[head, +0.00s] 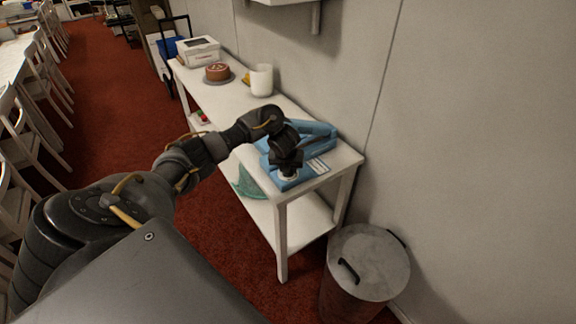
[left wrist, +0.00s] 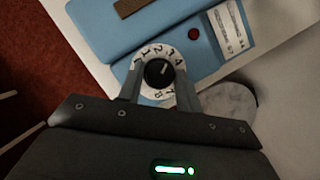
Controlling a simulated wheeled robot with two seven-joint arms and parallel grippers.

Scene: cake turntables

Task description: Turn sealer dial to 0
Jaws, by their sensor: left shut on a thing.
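The blue sealer (head: 318,132) sits on the near end of the white table; its blue body also fills the top of the left wrist view (left wrist: 130,28). Its dial is a black knob (left wrist: 158,73) on a white numbered disc (left wrist: 159,54). A pale mark shows on the knob; which number it points at is too small to tell. My left gripper (head: 287,174) reaches down over the sealer's near end. In the left wrist view its two fingers (left wrist: 159,90) stand on either side of the knob, shut on it. My right gripper is not in view.
The white table (head: 240,97) runs along the wall, with a cake (head: 217,72), a white cup (head: 261,80) and a white box (head: 199,50) farther back. A lidded bin (head: 372,262) stands right of the table. White chairs (head: 22,140) line the left side.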

